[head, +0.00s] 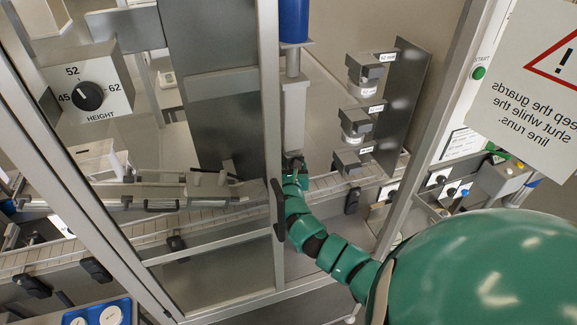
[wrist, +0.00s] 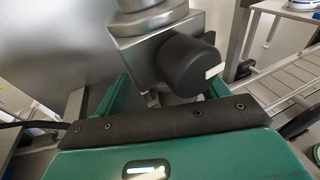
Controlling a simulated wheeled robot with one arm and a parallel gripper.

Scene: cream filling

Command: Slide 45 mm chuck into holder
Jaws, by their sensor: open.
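My gripper (wrist: 168,84) is open, its two green fingers spread on either side of the underside of a grey metal holder block (wrist: 147,45) with a black knob (wrist: 190,68). In the head view my gripper (head: 293,168) is at the foot of the grey column under a blue cylinder. A small light part (wrist: 152,99) shows below the block, between the fingers. I cannot tell whether it is the 45 mm chuck or how it sits, as the knob and my gripper's palm hide most of it. The lowest rack bracket (head: 347,160) shows no clear chuck under it.
A rack plate (head: 403,95) at the right carries an upper chuck (head: 362,75) and a middle chuck (head: 354,125). A conveyor (head: 325,185) runs below. A guard frame post (head: 269,100) and a guard door handle (head: 278,208) stand close to my arm. A height dial (head: 88,96) is at the left.

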